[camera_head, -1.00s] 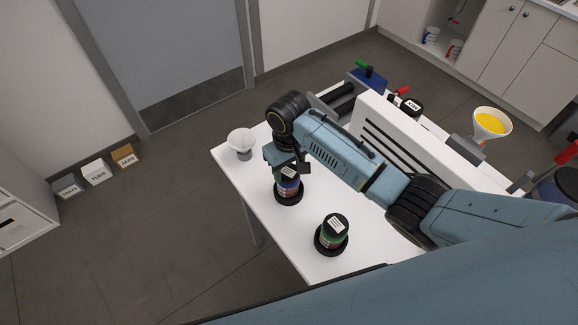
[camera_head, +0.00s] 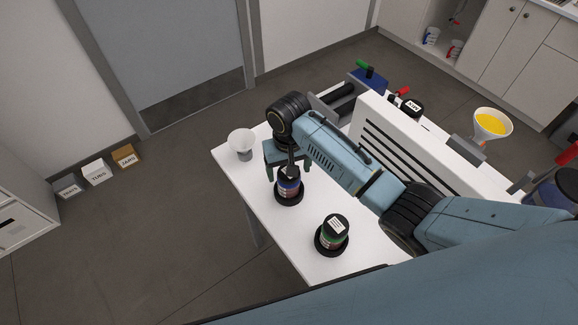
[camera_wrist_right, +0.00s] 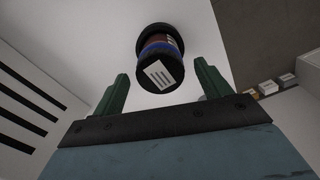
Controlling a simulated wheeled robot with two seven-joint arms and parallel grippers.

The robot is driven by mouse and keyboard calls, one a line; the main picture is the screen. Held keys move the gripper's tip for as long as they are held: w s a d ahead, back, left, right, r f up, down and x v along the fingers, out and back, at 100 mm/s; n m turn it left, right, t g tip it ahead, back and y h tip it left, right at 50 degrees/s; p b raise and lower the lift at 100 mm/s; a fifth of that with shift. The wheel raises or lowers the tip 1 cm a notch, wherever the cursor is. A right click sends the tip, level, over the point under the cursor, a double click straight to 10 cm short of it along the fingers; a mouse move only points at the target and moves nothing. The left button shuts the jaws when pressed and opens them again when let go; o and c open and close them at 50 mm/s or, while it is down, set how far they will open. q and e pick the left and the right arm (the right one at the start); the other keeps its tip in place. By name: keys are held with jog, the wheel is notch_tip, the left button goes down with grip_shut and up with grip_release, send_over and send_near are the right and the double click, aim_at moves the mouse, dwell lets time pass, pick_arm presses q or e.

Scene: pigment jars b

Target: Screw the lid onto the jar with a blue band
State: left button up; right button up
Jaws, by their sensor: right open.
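The jar with a blue band (camera_head: 289,189) stands upright in a round black base on the white table. Its black lid (camera_wrist_right: 159,73) with a white label sits on top; how tight it is I cannot tell. My right gripper (camera_head: 288,165) is above this jar. In the right wrist view its green fingers (camera_wrist_right: 161,72) are spread wide on either side of the lid, apart from it, with nothing between them. My left gripper is not in view.
A jar with a green band (camera_head: 332,234) and a labelled black lid stands nearer the front edge. A white funnel-like cup (camera_head: 241,140) is at the left corner. A white slotted panel (camera_head: 410,143) stands behind my arm. A funnel of yellow powder (camera_head: 491,124) is at right.

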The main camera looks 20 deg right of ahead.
jog(key=shift+r, duration=0.15)
notch_tip(320, 180, up, 13)
dwell(0.4)
